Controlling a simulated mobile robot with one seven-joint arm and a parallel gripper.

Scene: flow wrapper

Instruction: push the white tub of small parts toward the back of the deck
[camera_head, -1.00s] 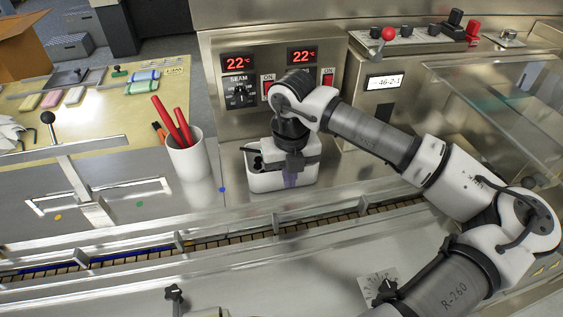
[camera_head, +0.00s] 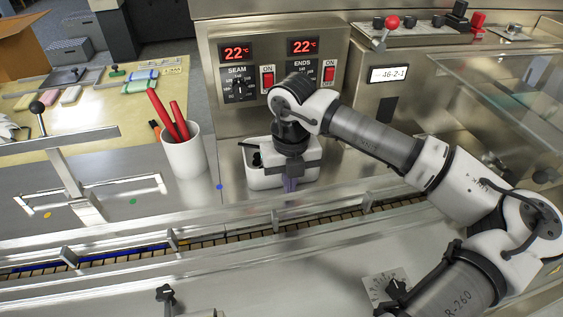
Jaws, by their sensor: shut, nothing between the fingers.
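The white tub (camera_head: 262,182) stands upright on the steel deck, in front of the control panel and right of the white cup. Dark small parts show at its left end; my arm hides much of its opening. My gripper (camera_head: 290,187) points down, shut and empty, with its fingers in front of the tub's near wall. I cannot tell whether the fingers touch the wall.
The white cup (camera_head: 185,157) with red pens stands to the left. The control panel (camera_head: 271,68) rises behind. A guide rail and conveyor (camera_head: 203,240) run along the front. A steel bracket (camera_head: 70,170) stands far left.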

